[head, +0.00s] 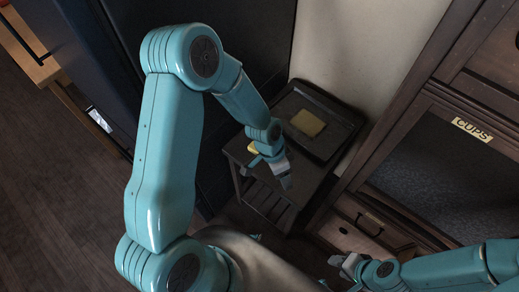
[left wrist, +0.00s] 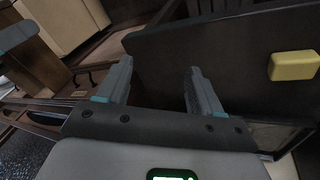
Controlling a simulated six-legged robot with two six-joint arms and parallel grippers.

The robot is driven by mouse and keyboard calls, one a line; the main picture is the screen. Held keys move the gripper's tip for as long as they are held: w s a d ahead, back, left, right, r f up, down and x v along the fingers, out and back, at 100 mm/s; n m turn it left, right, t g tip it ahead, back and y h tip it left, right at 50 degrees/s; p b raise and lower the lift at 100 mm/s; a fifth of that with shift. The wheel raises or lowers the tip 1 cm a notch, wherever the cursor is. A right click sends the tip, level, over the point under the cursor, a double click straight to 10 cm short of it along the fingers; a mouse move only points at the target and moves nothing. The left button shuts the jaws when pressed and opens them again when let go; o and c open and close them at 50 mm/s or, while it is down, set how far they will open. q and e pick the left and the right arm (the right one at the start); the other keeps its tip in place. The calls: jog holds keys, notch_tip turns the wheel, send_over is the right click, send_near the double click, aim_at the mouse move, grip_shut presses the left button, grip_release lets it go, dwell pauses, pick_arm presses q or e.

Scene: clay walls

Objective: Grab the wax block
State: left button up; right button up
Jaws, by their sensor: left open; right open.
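In the left wrist view the block (left wrist: 293,65) shows whole at the right edge, on the bare tabletop. My left gripper (head: 286,182) is open and empty over the table's front right part, apart from the block. Its two fingers (left wrist: 160,78) show spread in the wrist view. My right gripper (head: 343,263) is open and empty at the lower right, low before the cabinet.
A dark tray (head: 338,113) at the table's back holds a flat yellow piece (head: 307,122). A dark wooden cabinet (head: 410,150) with a "CUPS" label (head: 472,129) stands at the right. A pale wall is behind the table. Open floor (head: 60,200) lies at the left.

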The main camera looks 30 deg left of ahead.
pick_arm(q)
jog(key=w+a+r+m+y+b, duration=0.1)
jog(key=w+a+m+b, duration=0.5)
jog(key=w+a+b, duration=0.1)
jog(key=a+r+m+y+b, duration=0.3)
jog(key=a+r+m+b, duration=0.25)
jog(key=a+r, duration=0.2)
jog(key=shift+m, duration=0.25)
notch_tip(320, 180, down, 9)
jog(key=shift+d+f+b, duration=0.1)
jog(key=shift+b, duration=1.05)
notch_tip(320, 180, down, 5)
jog(key=shift+s+f+b, duration=0.1)
jog(key=shift+f+b, duration=0.05)
jog(key=shift+b, duration=0.8)
jog(key=shift+c, duration=0.9)
jog(key=c, duration=0.9)
pick_arm(e)
notch_tip(320, 180, down, 20)
